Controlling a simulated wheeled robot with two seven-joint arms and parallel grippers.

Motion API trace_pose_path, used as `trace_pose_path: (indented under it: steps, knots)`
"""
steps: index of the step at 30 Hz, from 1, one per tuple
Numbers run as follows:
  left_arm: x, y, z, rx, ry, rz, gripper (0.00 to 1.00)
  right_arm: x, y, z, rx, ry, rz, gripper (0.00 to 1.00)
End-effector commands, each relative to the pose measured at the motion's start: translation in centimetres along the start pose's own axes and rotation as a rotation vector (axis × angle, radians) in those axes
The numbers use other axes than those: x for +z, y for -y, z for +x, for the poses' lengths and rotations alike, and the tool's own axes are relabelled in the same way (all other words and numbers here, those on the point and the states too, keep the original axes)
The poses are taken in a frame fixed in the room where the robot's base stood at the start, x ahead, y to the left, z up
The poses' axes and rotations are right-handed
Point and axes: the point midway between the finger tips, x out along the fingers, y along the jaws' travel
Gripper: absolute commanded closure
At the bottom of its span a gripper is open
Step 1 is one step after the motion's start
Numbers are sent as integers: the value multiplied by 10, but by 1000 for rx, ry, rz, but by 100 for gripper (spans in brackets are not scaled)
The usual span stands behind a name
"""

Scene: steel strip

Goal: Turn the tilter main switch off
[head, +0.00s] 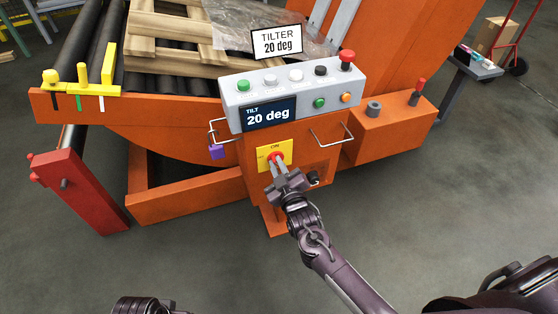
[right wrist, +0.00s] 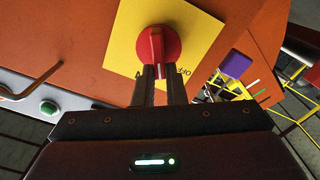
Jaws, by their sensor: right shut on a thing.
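The tilter main switch is a red rotary knob (head: 276,157) on a yellow plate (head: 262,164) on the front of the orange tilter post. The plate reads ON at its top, with a smaller OFF label at its left. My right gripper (head: 277,163) is at the knob, its fingers shut on the knob's grip. In the right wrist view the red knob (right wrist: 160,45) stands at the fingertips (right wrist: 157,68), its white line roughly in line with the fingers. The ON lettering is partly hidden there; OFF shows right of the fingers.
Above is a grey control box (head: 230,100) with several buttons and a display reading 20 deg. Wire handles flank the plate, and a purple padlock (head: 216,152) hangs on the left one. An orange pedestal (head: 395,130) stands at right. The floor in front is open.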

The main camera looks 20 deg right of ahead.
Motion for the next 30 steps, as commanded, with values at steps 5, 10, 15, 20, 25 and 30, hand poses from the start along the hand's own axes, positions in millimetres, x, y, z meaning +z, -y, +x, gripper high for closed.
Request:
trace_pose_path:
  steps: [5, 10, 15, 20, 25, 30]
  knots:
    - [-2, 3, 34, 0, -6, -12, 48, -2, 2, 0, -3, 0, -169, 100]
    - [-2, 6, 62, -2, -16, -23, 48, -1, 6, 0, -3, -1, -332, 100]
    - [1, 9, 86, -5, -23, -32, 48, 1, 8, 0, -2, 0, -493, 100]
    - [5, 11, 104, -8, -29, -39, 48, 3, 11, 0, -3, -1, -643, 100]
    - [9, 14, 118, -11, -34, -45, 48, 5, 13, 0, -2, 0, -787, 100]
    - [12, 15, 128, -13, -38, -49, 48, 7, 15, 0, -2, 0, -906, 100]
